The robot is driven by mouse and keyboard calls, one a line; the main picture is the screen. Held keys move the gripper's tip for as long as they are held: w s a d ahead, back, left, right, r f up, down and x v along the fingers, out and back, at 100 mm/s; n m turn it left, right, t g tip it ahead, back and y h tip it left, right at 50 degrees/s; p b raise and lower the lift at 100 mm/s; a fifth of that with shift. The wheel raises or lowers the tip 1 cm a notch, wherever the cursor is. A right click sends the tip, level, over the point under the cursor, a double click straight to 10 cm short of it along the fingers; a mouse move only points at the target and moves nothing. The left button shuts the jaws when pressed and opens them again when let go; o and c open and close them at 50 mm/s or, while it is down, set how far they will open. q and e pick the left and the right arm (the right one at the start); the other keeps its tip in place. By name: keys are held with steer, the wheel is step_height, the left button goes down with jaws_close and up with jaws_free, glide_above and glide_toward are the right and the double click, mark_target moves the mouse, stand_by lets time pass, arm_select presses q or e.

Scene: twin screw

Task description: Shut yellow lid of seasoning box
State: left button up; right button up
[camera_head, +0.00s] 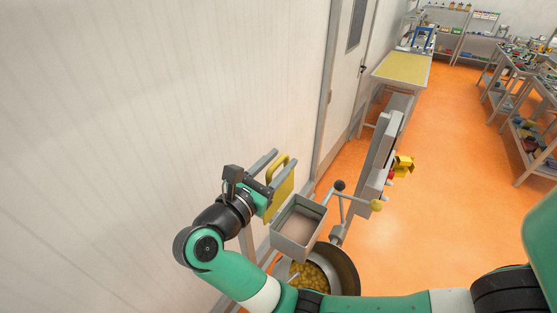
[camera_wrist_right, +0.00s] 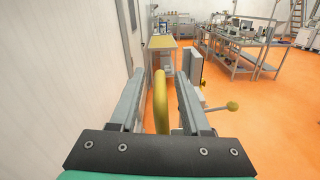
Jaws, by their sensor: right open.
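The yellow lid (camera_head: 283,196) stands raised, roughly upright, at the wall side of the open grey seasoning box (camera_head: 299,240). Its yellow loop handle (camera_head: 277,166) is at the lid's upper part. My right gripper (camera_head: 285,157) is at the handle with its two grey fingers apart. In the right wrist view the handle (camera_wrist_right: 160,102) stands between the open fingers of this gripper (camera_wrist_right: 161,75), with gaps visible on both sides. My left gripper is not in view.
Below the box is a round metal pot (camera_head: 345,272) holding yellow pieces. A lever with a dark ball knob (camera_head: 340,186) and a yellow knob (camera_head: 376,205) stands right of the box. The white wall is close on the left. Open orange floor lies right.

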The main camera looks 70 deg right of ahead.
steer(key=shift+c, duration=0.3)
jaws_close()
stand_by(1.1)
